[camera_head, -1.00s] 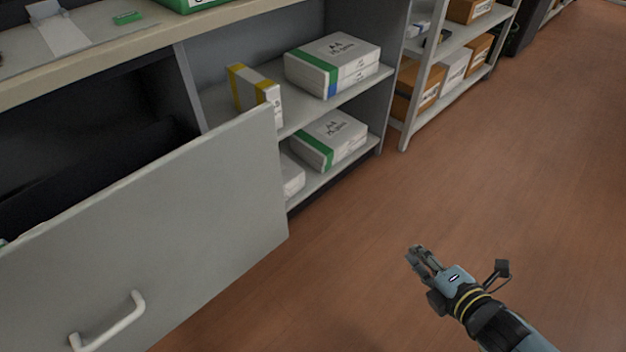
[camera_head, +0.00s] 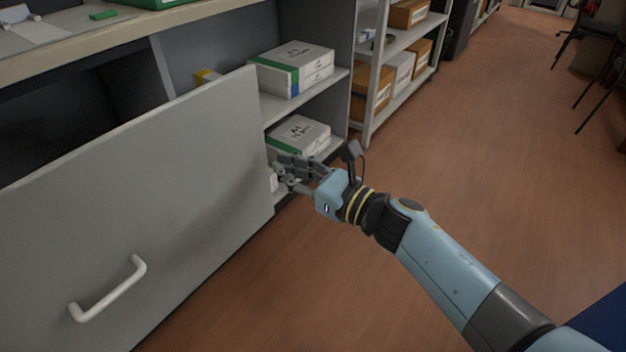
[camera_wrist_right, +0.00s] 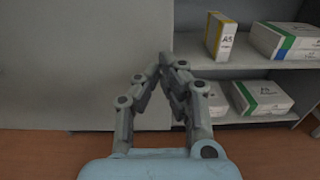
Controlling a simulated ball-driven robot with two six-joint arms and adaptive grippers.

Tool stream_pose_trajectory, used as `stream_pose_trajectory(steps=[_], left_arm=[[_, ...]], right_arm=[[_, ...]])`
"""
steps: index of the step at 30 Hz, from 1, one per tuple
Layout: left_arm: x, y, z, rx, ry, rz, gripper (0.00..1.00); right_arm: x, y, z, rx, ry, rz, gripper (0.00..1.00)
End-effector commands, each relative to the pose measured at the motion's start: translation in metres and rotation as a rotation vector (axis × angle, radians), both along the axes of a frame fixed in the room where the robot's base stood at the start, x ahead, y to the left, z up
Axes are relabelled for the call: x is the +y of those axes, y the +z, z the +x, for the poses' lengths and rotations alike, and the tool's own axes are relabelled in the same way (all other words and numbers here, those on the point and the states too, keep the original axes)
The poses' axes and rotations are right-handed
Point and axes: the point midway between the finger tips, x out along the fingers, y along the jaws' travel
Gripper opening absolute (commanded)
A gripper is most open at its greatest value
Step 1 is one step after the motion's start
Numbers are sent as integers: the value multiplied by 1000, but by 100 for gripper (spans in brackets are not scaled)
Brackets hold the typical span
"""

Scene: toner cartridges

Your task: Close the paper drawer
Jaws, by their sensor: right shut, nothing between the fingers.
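The paper drawer (camera_head: 150,185) is pulled out at the left in the head view, with a large grey front and a dark open space behind it. Its white bar handle (camera_head: 108,290) is low on the front. My right gripper (camera_head: 276,170) is shut and empty, near the right edge of the drawer front. In the right wrist view the drawer front (camera_wrist_right: 70,60) fills the left side, and the fingertips (camera_wrist_right: 166,62) point at its right edge. I cannot tell whether they touch it. My left gripper is not in view.
Shelves right of the drawer hold A4 paper packs (camera_head: 292,68) and a yellow-edged A5 pack (camera_wrist_right: 221,38). A metal rack (camera_head: 385,75) with boxes stands farther right. The counter top (camera_head: 95,45) is above the drawer.

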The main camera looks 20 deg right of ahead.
Motion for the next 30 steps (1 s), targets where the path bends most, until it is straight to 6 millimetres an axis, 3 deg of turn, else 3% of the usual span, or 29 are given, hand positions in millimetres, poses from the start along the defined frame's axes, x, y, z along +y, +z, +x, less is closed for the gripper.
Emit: stream_pose_trajectory(steps=[8,30], left_arm=[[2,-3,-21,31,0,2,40],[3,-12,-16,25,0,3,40]], right_arm=[[19,-1,27,2,-1,1,0],[14,-3,41,2,-1,-1,0]])
